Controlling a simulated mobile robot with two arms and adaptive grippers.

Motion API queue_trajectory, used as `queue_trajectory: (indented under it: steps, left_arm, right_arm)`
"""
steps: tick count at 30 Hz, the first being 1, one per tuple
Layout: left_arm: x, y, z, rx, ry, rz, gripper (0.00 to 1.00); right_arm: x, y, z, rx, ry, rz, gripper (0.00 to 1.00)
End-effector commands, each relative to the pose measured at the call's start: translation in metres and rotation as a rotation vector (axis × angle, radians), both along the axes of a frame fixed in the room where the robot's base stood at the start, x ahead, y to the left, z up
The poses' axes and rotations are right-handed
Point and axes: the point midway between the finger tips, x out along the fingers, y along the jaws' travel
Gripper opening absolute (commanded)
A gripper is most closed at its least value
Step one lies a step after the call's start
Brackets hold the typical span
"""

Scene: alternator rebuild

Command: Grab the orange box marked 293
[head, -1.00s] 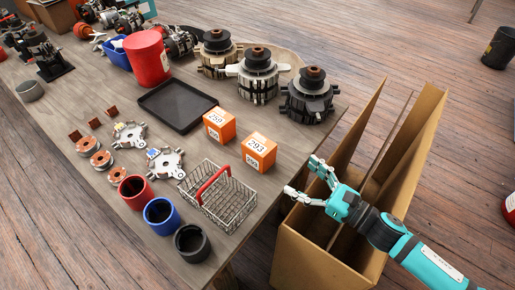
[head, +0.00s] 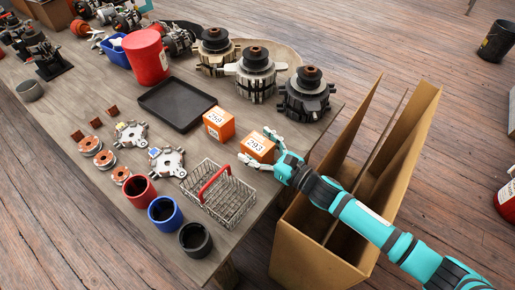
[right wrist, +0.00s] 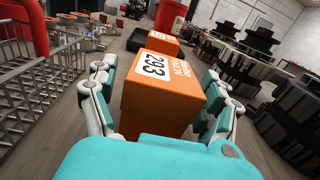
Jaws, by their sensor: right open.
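The orange box marked 293 (head: 257,146) stands on the wooden table near its right edge. My right gripper (head: 259,148) is open, with one finger on each side of this box in the head view. In the right wrist view the box marked 293 (right wrist: 158,88) sits between the two open fingers (right wrist: 160,108); I cannot tell whether they touch it. A second orange box, marked 259 (head: 218,124), stands just behind and to the left, and it also shows in the right wrist view (right wrist: 162,43). My left gripper is not in view.
A wire basket with a red handle (head: 222,197) stands close in front of the box. A black tray (head: 177,104) lies behind the boxes, and alternators (head: 306,95) stand at the back right. An open cardboard carton (head: 312,245) stands beside the table.

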Motion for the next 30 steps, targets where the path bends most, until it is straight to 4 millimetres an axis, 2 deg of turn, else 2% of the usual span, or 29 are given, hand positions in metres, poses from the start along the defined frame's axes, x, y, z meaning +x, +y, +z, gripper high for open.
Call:
queue_trajectory:
  steps: [6,7,21,30]
  left_arm:
    - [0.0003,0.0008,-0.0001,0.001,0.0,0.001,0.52]
    - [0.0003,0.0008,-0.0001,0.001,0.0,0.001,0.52]
    - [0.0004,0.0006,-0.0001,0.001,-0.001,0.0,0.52]
    - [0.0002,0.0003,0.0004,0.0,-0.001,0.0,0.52]
  right_arm:
    - [0.0007,0.0006,-0.0005,-0.001,0.001,0.0,0.83]
    - [0.0007,0.0006,-0.0005,0.0,0.0,0.0,0.8]
    - [0.0005,0.0003,-0.0004,0.0,0.0,0.0,0.19]
    - [0.001,0.0005,0.0053,0.001,-0.002,0.001,0.17]
